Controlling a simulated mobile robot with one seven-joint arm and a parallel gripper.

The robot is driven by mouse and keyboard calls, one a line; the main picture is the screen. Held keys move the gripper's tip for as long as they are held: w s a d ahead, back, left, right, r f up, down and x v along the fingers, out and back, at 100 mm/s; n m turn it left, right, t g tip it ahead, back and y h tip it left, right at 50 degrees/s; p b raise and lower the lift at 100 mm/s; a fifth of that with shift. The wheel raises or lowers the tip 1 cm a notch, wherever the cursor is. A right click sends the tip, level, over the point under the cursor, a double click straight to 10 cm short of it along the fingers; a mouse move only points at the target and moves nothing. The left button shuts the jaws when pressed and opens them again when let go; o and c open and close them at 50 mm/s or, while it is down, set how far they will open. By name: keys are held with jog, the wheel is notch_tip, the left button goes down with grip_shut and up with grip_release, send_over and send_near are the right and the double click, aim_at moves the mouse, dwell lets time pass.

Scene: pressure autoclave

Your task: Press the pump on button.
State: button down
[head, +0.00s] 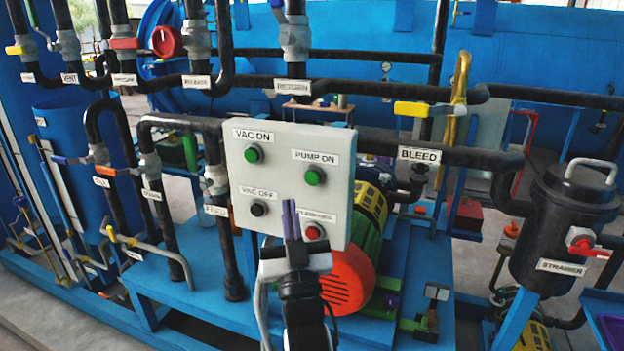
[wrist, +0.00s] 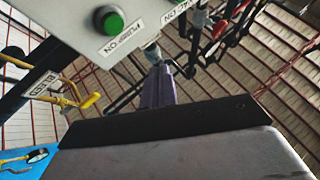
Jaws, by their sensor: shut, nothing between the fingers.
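The PUMP ON button (head: 315,176) is a green round button at the upper right of a pale grey control panel (head: 285,160), under its label. In the wrist view the green button (wrist: 111,21) shows at the upper left, with its label beside it. My gripper (head: 291,214) has purple fingers, shut and empty. In the head view they overlap the lower part of the panel, below and left of the button. In the wrist view the fingertips (wrist: 157,72) point up, right of the button and apart from it in the picture. Whether they touch the panel I cannot tell.
The panel also has a green VAC ON button (head: 253,153), a black VAC OFF button (head: 259,209) and a red button (head: 313,232) close to my fingers. Black pipes (head: 450,156) run behind and beside it. A black strainer (head: 560,230) stands at right.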

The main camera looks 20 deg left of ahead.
send_near(313, 178)
jog(key=shift+w+a+r, duration=0.45)
jog(key=shift+a+r, duration=0.15)
jog(key=shift+r, duration=0.15)
jog(key=shift+w+a+r, duration=0.5)
jog(key=shift+a+r, duration=0.1)
jog(key=shift+r, duration=0.15)
jog(key=shift+w+a+r, duration=0.45)
jog(key=shift+a+r, duration=0.15)
jog(key=shift+r, duration=0.15)
jog(key=shift+w, duration=0.15)
jog(key=shift+w, duration=0.3)
